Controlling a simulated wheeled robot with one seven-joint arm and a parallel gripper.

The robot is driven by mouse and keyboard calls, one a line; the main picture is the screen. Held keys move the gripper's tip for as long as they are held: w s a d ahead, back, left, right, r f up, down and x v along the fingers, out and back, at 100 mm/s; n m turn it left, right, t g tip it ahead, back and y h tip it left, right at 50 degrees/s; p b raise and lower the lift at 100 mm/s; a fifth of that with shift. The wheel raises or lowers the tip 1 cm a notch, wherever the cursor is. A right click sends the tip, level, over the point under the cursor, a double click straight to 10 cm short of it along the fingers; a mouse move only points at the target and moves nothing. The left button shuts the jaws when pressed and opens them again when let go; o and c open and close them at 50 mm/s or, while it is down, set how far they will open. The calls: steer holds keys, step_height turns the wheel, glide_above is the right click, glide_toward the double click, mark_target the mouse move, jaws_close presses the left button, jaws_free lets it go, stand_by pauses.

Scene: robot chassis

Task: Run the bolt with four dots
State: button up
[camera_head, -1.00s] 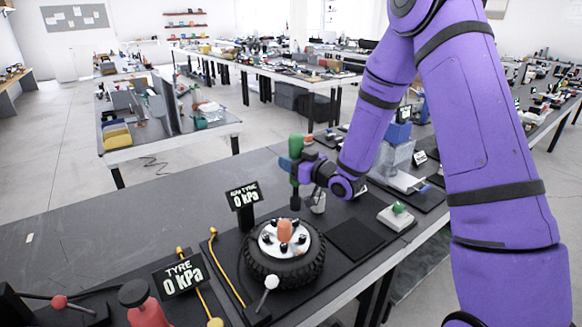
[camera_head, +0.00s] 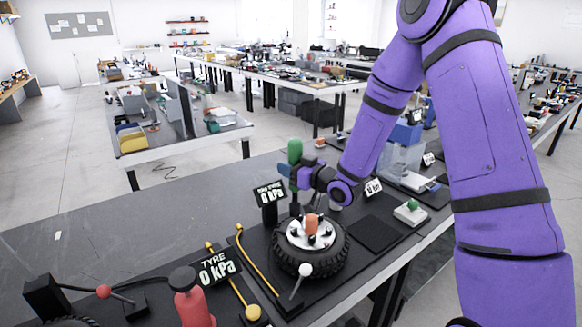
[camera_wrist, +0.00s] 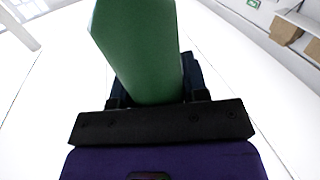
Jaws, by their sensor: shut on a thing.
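A black tyre (camera_head: 338,262) with a white hub (camera_head: 291,236) lies flat on the bench. Several dark bolts ring the hub, and their dots are too small to read. An orange knob (camera_head: 312,223) stands at the hub's middle. My gripper (camera_head: 296,172) is shut on a green-handled tool (camera_head: 295,150), upright above the far-left part of the hub. The green handle (camera_wrist: 138,50) fills the middle of the wrist view. The tool's lower tip is close to the hub's far edge; I cannot tell whether it touches a bolt.
A "0 kPa" sign (camera_head: 269,193) stands just left of the tool. A second sign (camera_head: 217,267), a red-handled item (camera_head: 193,300), yellow bent rods (camera_head: 258,262) and a white-knobbed lever (camera_head: 305,270) are near.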

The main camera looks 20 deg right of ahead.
steer(key=shift+a, duration=0.1)
stand_by(0.3)
steer(key=shift+f, duration=3.05)
steer(key=shift+r, duration=2.8)
